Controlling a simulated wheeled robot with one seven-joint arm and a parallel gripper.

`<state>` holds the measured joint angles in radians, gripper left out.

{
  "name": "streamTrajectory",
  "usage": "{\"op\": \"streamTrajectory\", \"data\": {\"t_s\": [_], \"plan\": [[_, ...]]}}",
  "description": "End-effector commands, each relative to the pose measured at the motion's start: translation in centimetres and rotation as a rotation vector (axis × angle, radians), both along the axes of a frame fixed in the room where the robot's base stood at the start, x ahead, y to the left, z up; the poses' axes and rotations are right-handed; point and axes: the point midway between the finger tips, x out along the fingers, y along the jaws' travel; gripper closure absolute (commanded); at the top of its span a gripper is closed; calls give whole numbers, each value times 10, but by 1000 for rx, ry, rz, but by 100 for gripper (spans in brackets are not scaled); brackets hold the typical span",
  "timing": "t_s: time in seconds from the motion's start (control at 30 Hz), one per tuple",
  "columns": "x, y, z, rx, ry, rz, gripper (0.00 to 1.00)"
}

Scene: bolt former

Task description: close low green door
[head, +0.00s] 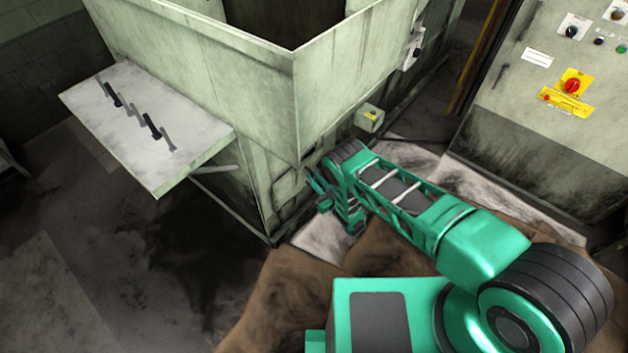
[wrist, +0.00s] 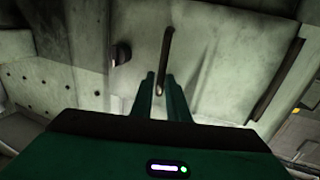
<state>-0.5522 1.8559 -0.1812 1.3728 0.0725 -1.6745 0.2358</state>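The low green door appears to be the pale green panel (wrist: 215,55) in front of my gripper in the wrist view. A dark bar handle (wrist: 166,50) runs down it, and a black knob (wrist: 121,53) sits to the left. My gripper (wrist: 160,78) points at this panel with its two green fingers apart. The handle's lower end shows between the fingers; I cannot tell whether they touch it. In the head view my gripper (head: 315,186) is low beside the machine's side, and my arm hides part of that side. How far the door stands open is unclear.
A pale flap (head: 185,152) with black handles juts out at the machine's left. A small box with a yellow label (head: 369,117) is on the machine's side. A control cabinet (head: 535,100) stands at right. Brown sheeting (head: 280,290) covers floor near my base.

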Motion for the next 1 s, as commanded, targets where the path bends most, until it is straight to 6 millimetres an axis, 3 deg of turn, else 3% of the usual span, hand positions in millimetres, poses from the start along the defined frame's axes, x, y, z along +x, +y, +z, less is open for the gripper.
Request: {"op": "streamTrajectory", "data": {"t_s": [0.23, 0.47, 0.7, 0.73, 0.8, 1.0], "plan": [[1, 0, 0, 0, 0, 0, 100], [18, 10, 0, 1, -1, -1, 100], [21, 10, 1, -1, -1, -2, 100], [21, 10, 1, -2, -1, -2, 86], [20, 10, 1, -1, -1, -2, 72], [19, 11, 0, 0, 0, 0, 72]]}}
